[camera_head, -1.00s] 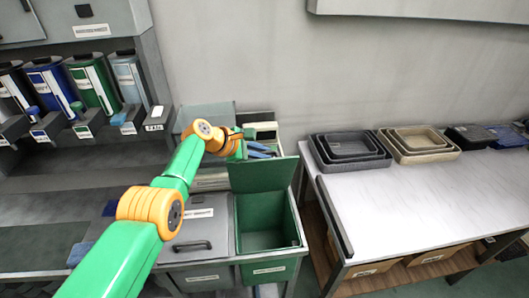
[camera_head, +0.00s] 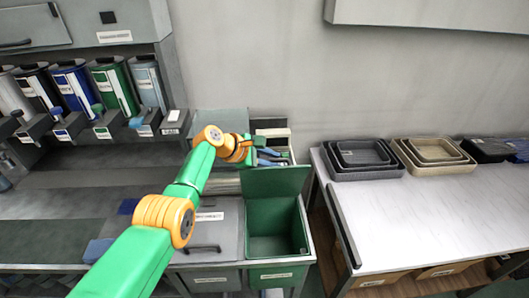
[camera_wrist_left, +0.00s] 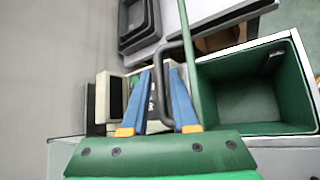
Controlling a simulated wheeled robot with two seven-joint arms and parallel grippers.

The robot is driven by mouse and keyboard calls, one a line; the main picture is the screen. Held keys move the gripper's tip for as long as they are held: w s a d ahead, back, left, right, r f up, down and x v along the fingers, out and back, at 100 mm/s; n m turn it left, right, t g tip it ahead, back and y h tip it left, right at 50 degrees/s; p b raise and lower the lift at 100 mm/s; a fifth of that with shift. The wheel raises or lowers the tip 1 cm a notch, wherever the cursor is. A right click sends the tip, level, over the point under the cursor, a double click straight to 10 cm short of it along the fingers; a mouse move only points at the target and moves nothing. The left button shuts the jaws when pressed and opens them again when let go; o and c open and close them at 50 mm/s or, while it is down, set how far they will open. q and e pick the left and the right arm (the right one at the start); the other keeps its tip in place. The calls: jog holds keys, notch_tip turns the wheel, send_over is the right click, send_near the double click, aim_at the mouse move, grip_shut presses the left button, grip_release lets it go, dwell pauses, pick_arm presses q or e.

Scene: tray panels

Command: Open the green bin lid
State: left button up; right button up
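The green bin (camera_head: 277,247) stands open in the head view, its inside empty as far as I see. Its green lid (camera_head: 275,182) stands up, about upright, at the bin's back edge. In the left wrist view the lid (camera_wrist_left: 194,60) shows nearly edge-on, left of the open bin (camera_wrist_left: 262,88). The lid's dark handle (camera_wrist_left: 158,75) is on its back side, between the blue fingers of my left gripper (camera_wrist_left: 160,72). The fingers are apart, with a gap around the handle. In the head view my left gripper (camera_head: 270,157) is behind the lid. My right gripper is not in view.
A closed grey bin lid (camera_head: 215,232) lies left of the green bin. A white-topped table (camera_head: 430,215) stands at the right with dark and beige trays (camera_head: 437,152). Several dispensers (camera_head: 112,85) line the left wall. A pale box (camera_head: 272,135) stands behind my gripper.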

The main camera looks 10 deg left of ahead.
pick_arm(q)
jog(key=p+v, duration=0.1)
jog(key=v, duration=0.3)
jog(key=shift+s+a+p, duration=0.1)
jog(key=shift+a+p, duration=0.1)
jog(key=shift+p, duration=0.15)
jog(key=shift+v, duration=0.85)
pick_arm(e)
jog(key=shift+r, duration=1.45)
